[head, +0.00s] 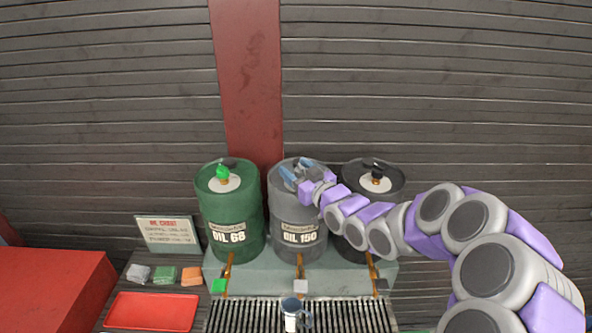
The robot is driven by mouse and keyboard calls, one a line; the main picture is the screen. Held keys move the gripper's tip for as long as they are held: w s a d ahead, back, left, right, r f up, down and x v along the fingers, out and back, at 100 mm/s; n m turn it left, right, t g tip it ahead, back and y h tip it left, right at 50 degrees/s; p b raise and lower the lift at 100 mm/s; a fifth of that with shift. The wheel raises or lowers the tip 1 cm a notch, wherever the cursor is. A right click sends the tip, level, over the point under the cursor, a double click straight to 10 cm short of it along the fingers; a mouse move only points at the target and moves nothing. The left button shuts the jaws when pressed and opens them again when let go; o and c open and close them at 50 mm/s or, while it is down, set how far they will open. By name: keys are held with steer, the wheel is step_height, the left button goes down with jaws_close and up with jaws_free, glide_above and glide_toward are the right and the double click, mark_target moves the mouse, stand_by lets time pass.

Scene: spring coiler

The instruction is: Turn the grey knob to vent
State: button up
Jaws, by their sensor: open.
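The grey drum marked OIL 150 (299,212) stands in the middle of three drums. My gripper (289,174) is open over the top of this drum, reached in from the right. The grey knob is not clearly visible; my gripper covers the drum's top where it would sit. I cannot tell whether the fingers are around the knob or above it, nor which way the knob points.
The green drum marked OIL 68 (233,215) with a green knob (222,172) stands left. A black drum (352,232) with a black knob (376,169) stands right, partly behind my arm. A blue-and-white jug (291,308) sits on the grate (246,316) in front.

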steer(key=shift+s+d+f+b, duration=0.1)
steer(key=shift+s+d+b, duration=0.1)
steer(key=shift+s+b, duration=0.4)
steer(key=shift+s+d+f+b, duration=0.1)
steer(key=shift+s+d+b, duration=0.15)
steer(key=shift+s, duration=0.65)
steer(key=shift+s+d+f+b, duration=0.1)
steer(key=shift+s+d+b, duration=0.1)
steer(key=shift+s+b, duration=0.4)
steer(key=shift+s+r, duration=0.25)
steer(key=shift+s, duration=0.95)
steer(key=s+d+b, duration=0.2)
steer(key=s+b, duration=1)
steer(key=shift+s+d, duration=0.1)
